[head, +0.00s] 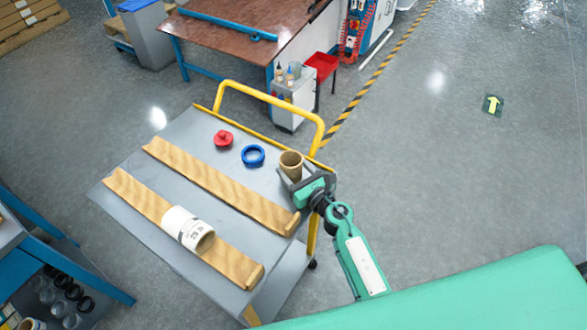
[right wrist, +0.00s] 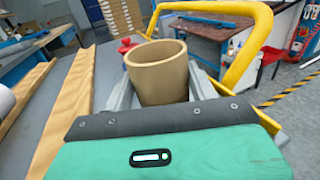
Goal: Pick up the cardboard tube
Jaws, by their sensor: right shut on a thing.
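The brown cardboard tube (head: 291,161) stands upright near the right edge of the cart, by the yellow handle. My right gripper (head: 296,178) is around it and shut on it. In the right wrist view the tube (right wrist: 158,75) sits between the grey fingers (right wrist: 158,92), its open top rim facing up. Its lower part is hidden by the gripper, so I cannot tell whether its base touches the cart top. My left gripper is not in view.
The grey cart (head: 130,165) carries two wooden rails (head: 215,185), a white labelled roll (head: 186,227), a red cap (head: 223,139) and a blue ring (head: 253,155). The yellow handle (head: 270,98) rises close behind the tube. Floor to the right is clear.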

